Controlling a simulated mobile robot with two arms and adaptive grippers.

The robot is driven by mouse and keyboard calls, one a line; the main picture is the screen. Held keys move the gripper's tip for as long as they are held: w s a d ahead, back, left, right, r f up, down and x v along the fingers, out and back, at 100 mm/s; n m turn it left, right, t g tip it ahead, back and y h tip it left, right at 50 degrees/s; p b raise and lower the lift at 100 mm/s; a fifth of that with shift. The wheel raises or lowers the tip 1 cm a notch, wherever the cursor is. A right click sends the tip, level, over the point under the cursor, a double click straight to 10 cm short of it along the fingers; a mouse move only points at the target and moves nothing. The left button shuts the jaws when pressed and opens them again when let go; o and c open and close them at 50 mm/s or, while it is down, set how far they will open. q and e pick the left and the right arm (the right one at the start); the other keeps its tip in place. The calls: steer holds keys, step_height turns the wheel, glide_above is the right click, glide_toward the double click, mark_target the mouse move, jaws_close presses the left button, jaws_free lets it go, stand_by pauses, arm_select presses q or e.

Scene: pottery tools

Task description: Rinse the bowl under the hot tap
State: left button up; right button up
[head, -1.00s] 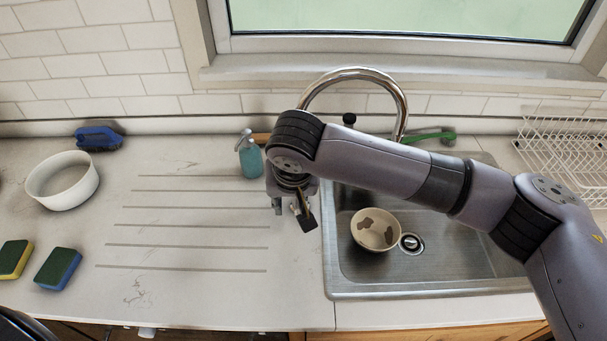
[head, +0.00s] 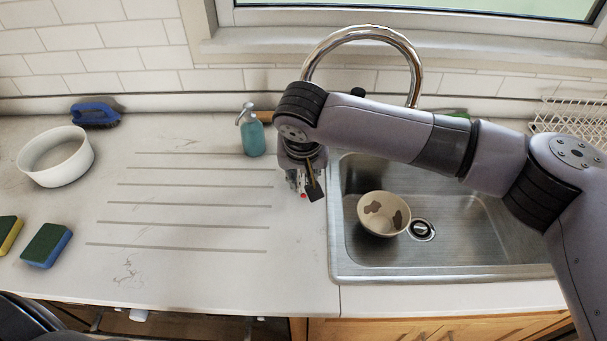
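A cream bowl (head: 372,222) with brown stains sits upright in the left part of the steel sink (head: 465,240), beside the drain (head: 422,230). The tall arched chrome tap (head: 364,33) stands behind the sink, its lower parts largely hidden by my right arm. My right gripper (head: 304,189) points down near the sink's left edge, above and left of the bowl and apart from it. My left gripper is out of view.
A white bowl (head: 62,173), a blue brush (head: 96,116) and two sponges, one fully visible (head: 46,245), are at the left. A wire rack (head: 570,116) is at the right. The grooved counter is clear.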

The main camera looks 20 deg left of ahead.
steer(key=shift+w+d+f+p, duration=0.1)
steer(key=shift+w+d+f, duration=0.2)
steer(key=shift+d, duration=0.4)
steer(key=shift+w+d+f+p, duration=0.1)
steer(key=shift+d+f, duration=0.25)
steer(key=shift+d, duration=0.3)
steer(key=shift+w+d+f+p, duration=0.15)
steer(key=shift+d+f, duration=0.2)
steer(key=shift+d, duration=0.35)
steer(key=shift+s+f, duration=0.1)
stand_by(0.9)
stand_by(2.5)
steer(key=s+a+r+p, duration=0.1)
steer(key=a+r+p, duration=0.3)
steer(key=r+p, duration=0.5)
steer(key=shift+r, duration=0.5)
stand_by(0.7)
